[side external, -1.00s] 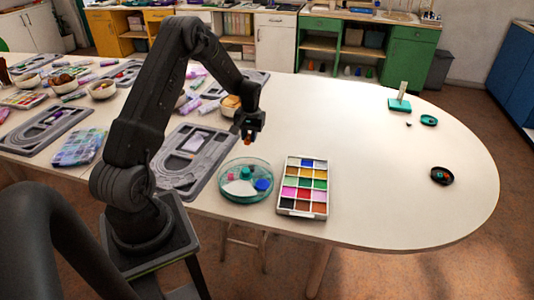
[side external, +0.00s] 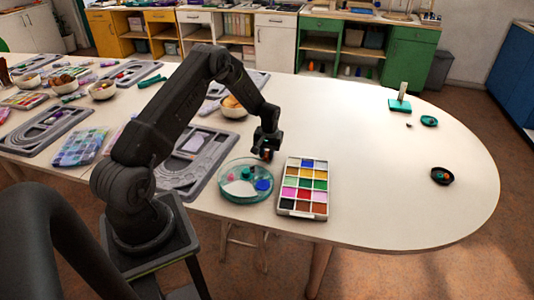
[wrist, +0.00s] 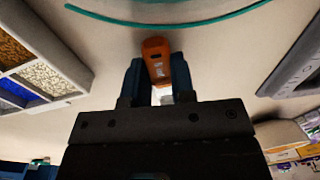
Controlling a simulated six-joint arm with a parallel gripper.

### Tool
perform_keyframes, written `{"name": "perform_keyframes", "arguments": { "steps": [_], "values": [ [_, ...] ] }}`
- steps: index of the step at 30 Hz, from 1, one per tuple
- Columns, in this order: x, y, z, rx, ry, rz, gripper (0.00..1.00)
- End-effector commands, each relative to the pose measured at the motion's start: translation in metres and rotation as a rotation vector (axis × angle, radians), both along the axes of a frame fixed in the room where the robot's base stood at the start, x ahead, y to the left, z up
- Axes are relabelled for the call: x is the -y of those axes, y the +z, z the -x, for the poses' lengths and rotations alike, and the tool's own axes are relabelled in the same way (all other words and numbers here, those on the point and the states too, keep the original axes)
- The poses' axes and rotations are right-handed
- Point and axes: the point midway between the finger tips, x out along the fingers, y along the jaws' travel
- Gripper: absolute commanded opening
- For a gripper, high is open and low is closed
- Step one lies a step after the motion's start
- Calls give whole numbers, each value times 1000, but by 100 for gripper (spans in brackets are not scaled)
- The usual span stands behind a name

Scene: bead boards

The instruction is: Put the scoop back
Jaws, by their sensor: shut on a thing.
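My gripper (side external: 267,155) is shut on a small orange piece (wrist: 156,60), which shows between the fingertips in the wrist view. Its shape is mostly hidden, so I cannot tell for sure whether it is the scoop. My gripper hangs near the far right rim of a round clear dish with a teal rim (side external: 224,190). The dish holds a white flat piece (side external: 240,189) and blue, pink and teal bits. In the wrist view the dish's teal rim (wrist: 150,22) curves across the top, apart from the orange piece.
A box of coloured beads (side external: 303,187) stands right of the dish, close by. A grey bead board (side external: 180,180) lies to its left.

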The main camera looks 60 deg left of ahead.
Motion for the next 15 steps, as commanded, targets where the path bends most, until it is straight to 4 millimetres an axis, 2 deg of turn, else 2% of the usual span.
{"name": "perform_keyframes", "arguments": {
  "steps": [4, 5, 12, 15],
  "values": [
    [0, -3, 0, -1, 0, 1, 3],
    [0, -3, 0, 0, 0, 0, 25],
    [0, -3, 0, 0, 0, 0, 48],
    [0, -3, 0, -1, 0, 1, 49]
  ]
}}
